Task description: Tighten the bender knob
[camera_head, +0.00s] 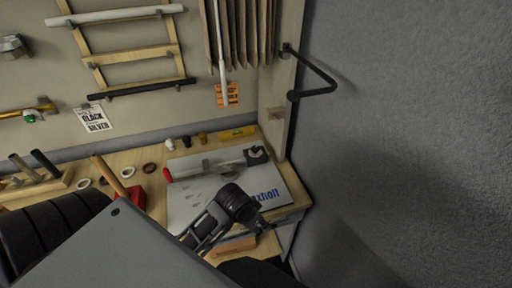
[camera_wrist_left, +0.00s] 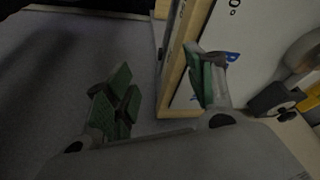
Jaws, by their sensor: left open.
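A grey bender-like tool (camera_head: 222,162) with a red end lies on a white board (camera_head: 185,205) on the workbench. A dark round part that may be its knob (camera_head: 257,154) is at its right end. In the left wrist view a grey tool part (camera_wrist_left: 300,58) with a dark knob-like piece (camera_wrist_left: 275,99) shows at the right edge. My left gripper (camera_head: 262,222) is near the bench's right front edge, apart from the tool. In its wrist view the left gripper (camera_wrist_left: 165,80) is open and empty, one green-padded finger over the floor, the other near the wooden edge.
A red block (camera_head: 130,196) and several rings and small bottles stand on the bench (camera_head: 150,158). A wooden tool rack (camera_head: 40,188) is at left. A black bracket (camera_head: 315,80) juts from the panel at right. The floor beside the bench (camera_wrist_left: 60,60) is clear.

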